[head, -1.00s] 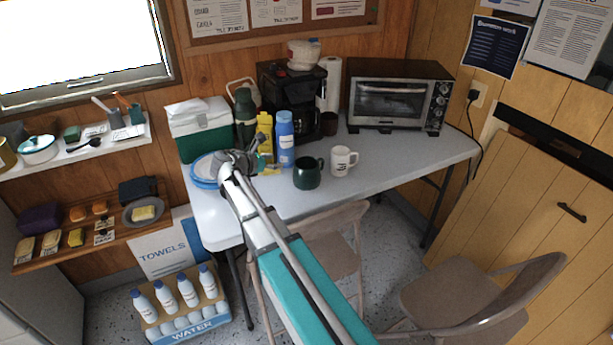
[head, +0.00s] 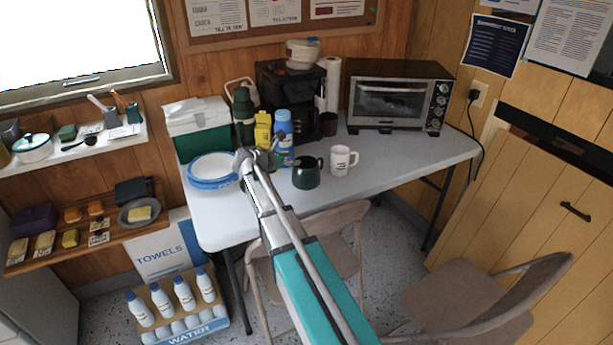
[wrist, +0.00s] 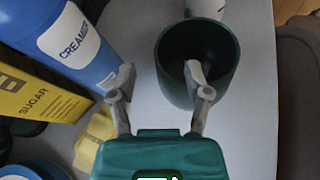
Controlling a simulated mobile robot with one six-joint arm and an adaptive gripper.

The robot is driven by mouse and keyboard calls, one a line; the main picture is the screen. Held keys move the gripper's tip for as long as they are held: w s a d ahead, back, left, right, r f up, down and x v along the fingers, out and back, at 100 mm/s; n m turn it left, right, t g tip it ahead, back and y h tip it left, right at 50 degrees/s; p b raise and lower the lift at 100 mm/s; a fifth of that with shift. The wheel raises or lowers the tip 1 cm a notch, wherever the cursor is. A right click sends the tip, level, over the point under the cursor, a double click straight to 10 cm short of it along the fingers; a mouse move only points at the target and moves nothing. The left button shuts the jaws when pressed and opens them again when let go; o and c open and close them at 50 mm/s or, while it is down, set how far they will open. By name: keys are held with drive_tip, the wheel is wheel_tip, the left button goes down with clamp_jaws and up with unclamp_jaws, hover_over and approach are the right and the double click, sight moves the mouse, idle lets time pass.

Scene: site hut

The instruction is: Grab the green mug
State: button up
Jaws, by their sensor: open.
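The dark green mug (head: 306,174) stands upright on the table, its handle towards the white mug. In the wrist view the green mug (wrist: 222,75) is just ahead and right of centre, its open top facing me. My gripper (wrist: 160,84) is open and empty. Its right finger overlaps the mug's opening in the picture; whether it is inside or above the rim I cannot tell. Its left finger is outside the mug, beside the creamer bottle. In the head view my gripper (head: 266,158) is left of the mug, partly blending with the items behind.
The blue creamer bottle (wrist: 75,40) and yellow sugar box (wrist: 40,88) stand close on the left. A white mug (head: 343,160) stands right of the green one. Blue-rimmed dishes (head: 213,183) are at the table's left. The table's front right is clear; chairs stand before it.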

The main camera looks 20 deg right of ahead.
sight(303, 158)
drive_tip(key=shift+d+f, duration=0.1)
drive_tip(key=shift+b+x, duration=1)
drive_tip(key=shift+x, duration=1.5)
drive_tip(key=shift+s, duration=0.15)
clamp_jaws()
